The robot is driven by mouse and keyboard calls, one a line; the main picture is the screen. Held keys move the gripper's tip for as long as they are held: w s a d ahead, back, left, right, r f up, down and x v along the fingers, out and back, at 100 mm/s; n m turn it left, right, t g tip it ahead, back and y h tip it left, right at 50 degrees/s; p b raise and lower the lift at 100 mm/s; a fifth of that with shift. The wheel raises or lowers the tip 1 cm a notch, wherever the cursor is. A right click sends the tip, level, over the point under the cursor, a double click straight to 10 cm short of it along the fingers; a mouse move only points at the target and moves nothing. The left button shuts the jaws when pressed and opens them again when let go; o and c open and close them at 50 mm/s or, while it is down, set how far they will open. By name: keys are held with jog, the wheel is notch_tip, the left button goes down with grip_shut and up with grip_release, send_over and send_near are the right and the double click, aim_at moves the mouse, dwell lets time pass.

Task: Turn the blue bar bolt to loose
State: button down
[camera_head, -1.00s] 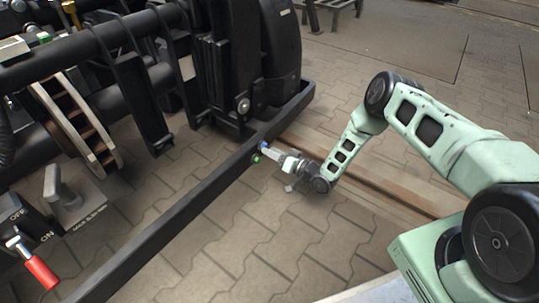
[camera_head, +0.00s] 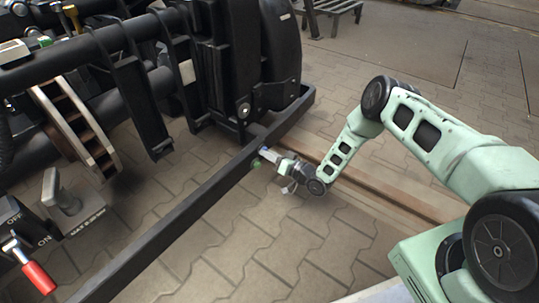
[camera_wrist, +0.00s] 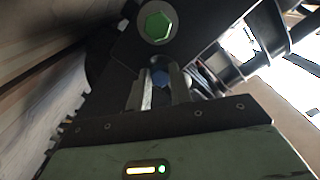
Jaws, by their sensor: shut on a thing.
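The blue bar bolt (camera_wrist: 160,77) sits between the two fingers of my gripper (camera_wrist: 159,92) in the wrist view. The fingers are shut on it from both sides. In the head view my gripper (camera_head: 268,154) reaches the dark bar (camera_head: 190,208) from the right, near its far end, and covers most of the blue bolt. A green hex bolt (camera_wrist: 158,24) stands just beyond the fingers in the wrist view. It also shows beside the gripper in the head view (camera_head: 256,162). I cannot read the blue bolt's turn angle.
A black bogie frame with large cylinders (camera_head: 280,50) rises behind the bar.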

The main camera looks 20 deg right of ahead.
jog(key=n+p, duration=0.2)
jog(key=n, duration=0.5)
jog(key=n+p, duration=0.3)
jog(key=n, duration=0.5)
jog(key=n+p, duration=0.3)
jog(key=n, duration=0.4)
jog(key=shift+w+d+r+n, duration=0.1)
jog(key=shift+d+n, duration=0.2)
dwell(0.3)
jog(key=c, duration=1.3)
grip_release()
jog(key=shift+o, duration=0.2)
jog(key=shift+p, duration=0.3)
jog(key=p+v, duration=0.4)
jog(key=v, duration=0.8)
jog(key=shift+p, duration=0.4)
